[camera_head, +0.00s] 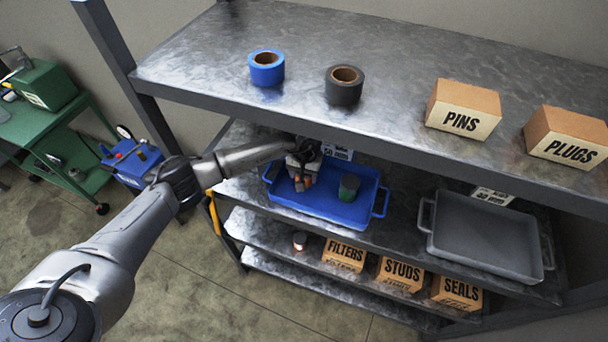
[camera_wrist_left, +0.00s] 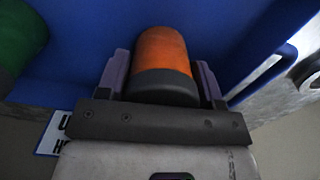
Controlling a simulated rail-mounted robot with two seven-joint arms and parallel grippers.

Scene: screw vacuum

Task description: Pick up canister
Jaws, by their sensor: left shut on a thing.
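An orange canister with a dark base (camera_wrist_left: 165,58) sits between the fingers of my left gripper (camera_wrist_left: 163,85) in the left wrist view. The gripper is shut on it. In the head view my left gripper (camera_head: 304,180) is over the left part of a blue tray (camera_head: 335,210) on the shelf below the top one, and the canister is small and partly hidden there. A green canister (camera_head: 348,188) stands in the same tray to the right, and it shows at the left edge of the wrist view (camera_wrist_left: 20,45). My right gripper is not in view.
A grey empty tray (camera_head: 485,235) is to the right on the same shelf. The top shelf (camera_head: 390,120) overhangs the blue tray. It holds blue tape (camera_head: 267,68), black tape (camera_head: 344,86) and boxes marked PINS (camera_head: 462,110) and PLUGS (camera_head: 567,138).

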